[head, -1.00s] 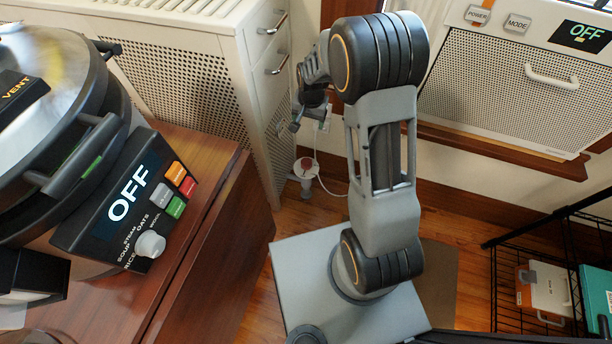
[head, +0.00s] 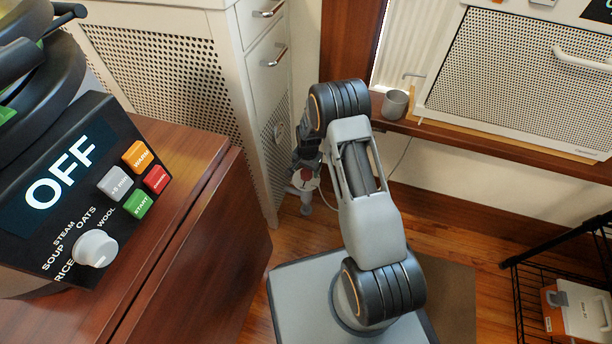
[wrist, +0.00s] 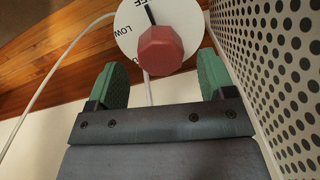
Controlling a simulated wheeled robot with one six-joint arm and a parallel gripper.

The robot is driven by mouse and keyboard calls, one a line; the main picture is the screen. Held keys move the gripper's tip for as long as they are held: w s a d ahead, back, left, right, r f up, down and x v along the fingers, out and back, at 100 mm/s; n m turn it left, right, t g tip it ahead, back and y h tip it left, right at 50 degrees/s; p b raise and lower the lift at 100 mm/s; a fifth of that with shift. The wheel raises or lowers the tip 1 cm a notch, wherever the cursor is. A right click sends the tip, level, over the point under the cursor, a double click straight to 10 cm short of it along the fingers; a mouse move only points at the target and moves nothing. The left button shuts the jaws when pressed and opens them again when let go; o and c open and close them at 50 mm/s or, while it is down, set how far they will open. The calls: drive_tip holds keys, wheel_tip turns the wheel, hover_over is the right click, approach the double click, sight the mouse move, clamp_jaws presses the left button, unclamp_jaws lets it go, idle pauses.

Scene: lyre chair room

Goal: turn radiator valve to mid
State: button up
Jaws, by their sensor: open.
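The radiator valve has a dull red faceted knob (wrist: 161,49) on a round white dial (wrist: 128,37). The word LOW shows at the dial's left, and more lettering near the top edge is cut off. A black pointer runs from the knob up and slightly left toward that cut-off lettering. My gripper (wrist: 157,78) is open, its green pads on either side and just short of the knob, holding nothing. In the head view the valve's red knob (head: 303,179) is low by the cabinet, partly hidden by my gripper (head: 302,165).
A perforated cream panel (wrist: 280,60) stands close to my right pad. A white cable (wrist: 45,75) runs beside the dial. In the head view are a wooden cabinet (head: 190,240), a cooker reading OFF (head: 60,190), a grey cup (head: 395,103) and a wire rack (head: 530,290).

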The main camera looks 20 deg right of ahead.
sight(306, 172)
drive_tip(key=shift+w+f+b, duration=0.1)
drive_tip(key=shift+f+b, duration=0.4)
drive_tip(key=shift+f, duration=1.15)
drive_tip(key=shift+a, duration=0.1)
drive_tip(key=c, duration=0.9)
